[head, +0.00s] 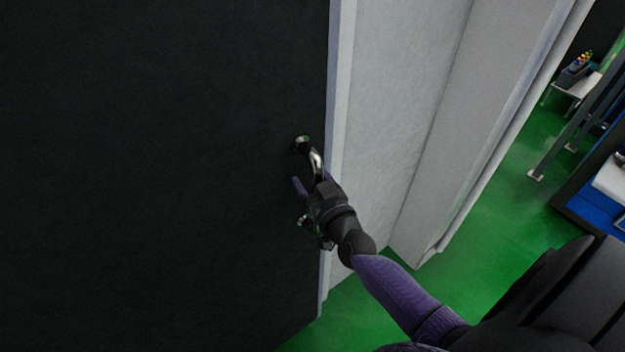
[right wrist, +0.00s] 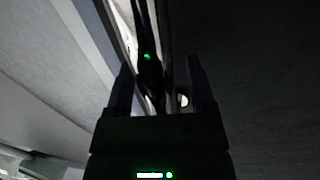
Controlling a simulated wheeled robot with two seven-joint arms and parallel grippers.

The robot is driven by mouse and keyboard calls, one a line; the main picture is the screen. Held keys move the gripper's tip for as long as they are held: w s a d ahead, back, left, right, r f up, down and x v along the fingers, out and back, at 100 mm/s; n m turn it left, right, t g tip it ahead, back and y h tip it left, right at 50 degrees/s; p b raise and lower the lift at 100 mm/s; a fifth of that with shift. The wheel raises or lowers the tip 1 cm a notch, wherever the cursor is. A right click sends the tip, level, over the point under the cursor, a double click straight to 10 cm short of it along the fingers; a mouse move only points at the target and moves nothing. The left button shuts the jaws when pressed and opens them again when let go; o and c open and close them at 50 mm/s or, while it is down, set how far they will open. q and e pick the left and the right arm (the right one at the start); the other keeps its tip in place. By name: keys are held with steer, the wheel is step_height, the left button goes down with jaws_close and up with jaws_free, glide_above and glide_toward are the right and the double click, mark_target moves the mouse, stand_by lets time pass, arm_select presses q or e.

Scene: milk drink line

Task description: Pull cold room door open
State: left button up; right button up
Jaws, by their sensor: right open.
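The cold room door (head: 170,170) is a large dark panel filling the left of the head view. It also fills the right side of the right wrist view (right wrist: 265,80). A curved metal handle (head: 316,160) is mounted near the door's right edge. My right gripper (head: 308,186) is at the handle, with its fingers pointing toward the door. In the right wrist view its two open fingers (right wrist: 158,75) stand on either side of the handle's dark bar (right wrist: 150,75). Part of the handle is hidden behind the gripper. My left gripper is out of view.
A pale wall and door frame (head: 400,90) stand just right of the door edge. A small table (head: 578,84) and blue equipment (head: 592,195) stand at the far right.

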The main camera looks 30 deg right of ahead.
jaws_close()
stand_by(1.3)
